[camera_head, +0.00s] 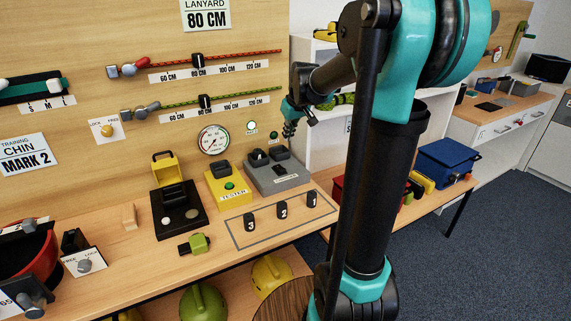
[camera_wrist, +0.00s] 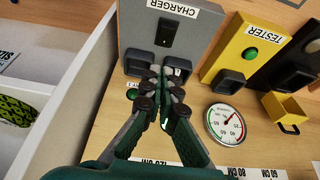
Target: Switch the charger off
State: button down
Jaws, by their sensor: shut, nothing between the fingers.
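The charger is a grey sloped box on the bench, seen in the head view (camera_head: 282,179) and at the top of the wrist view (camera_wrist: 201,36). Its black switch (camera_wrist: 168,29) sits on the sloping face beside the CHARGER label (camera_wrist: 172,7). Two dark slots show along its other edge; my fingers partly cover one. My gripper (camera_wrist: 161,78) is shut and empty, its tips over that slot edge and apart from the switch in the picture. In the head view my gripper (camera_head: 289,128) is above and behind the charger. The switch's on or off position is unclear.
A yellow tester (camera_head: 228,187) with a green button stands left of the charger. Several numbered black blocks (camera_head: 283,210) stand in an outlined area in front.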

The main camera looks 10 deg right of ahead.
send_over(282, 168)
jog(key=f, duration=0.6)
jog(key=s+f, duration=0.1)
jog(key=f, duration=0.2)
jog(key=shift+d, duration=0.1)
jog(key=f, duration=0.1)
jog(key=s+f, duration=0.1)
jog(key=f, duration=0.1)
jog(key=shift+d, duration=0.2)
jog(key=shift+s+f, duration=0.15)
jog(key=shift+f, duration=0.3)
jog(key=shift+f, duration=0.1)
